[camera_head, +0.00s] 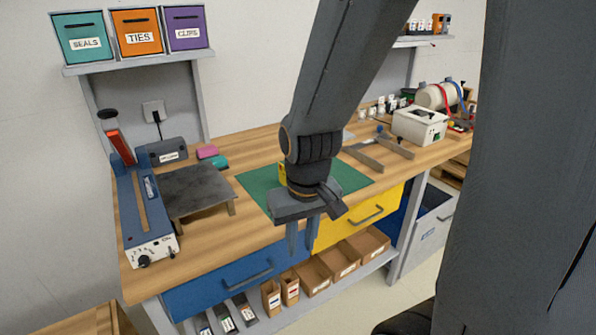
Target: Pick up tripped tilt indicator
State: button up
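My gripper (302,240) points down in front of the bench's front edge, over the drawer fronts. Its two fingers are apart with nothing visible between them. A small yellow thing (282,173) shows partly behind my wrist on the green mat (345,177); my arm hides most of it. I cannot tell whether it is a tilt indicator. Several small white pieces (381,107) stand at the back right of the bench, too small to identify. No tripped tilt indicator can be made out.
A blue sealer (142,215) and a dark plate (195,188) stand at the bench's left. A white box (419,126) and grey brackets (378,152) are at the right. Labelled bins (137,32) sit on the upper shelf. Blue (230,281) and yellow drawers (350,222) are below.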

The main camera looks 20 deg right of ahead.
aim_at(282, 173)
jog(key=z, duration=0.4)
jog(key=k, duration=0.9)
jog(key=z, duration=1.3)
jog(key=i, duration=0.75)
jog(key=u, duration=0.8)
jog(key=i, duration=0.65)
jog(key=u, duration=1)
jog(key=i, duration=0.25)
jog(key=u, duration=0.25)
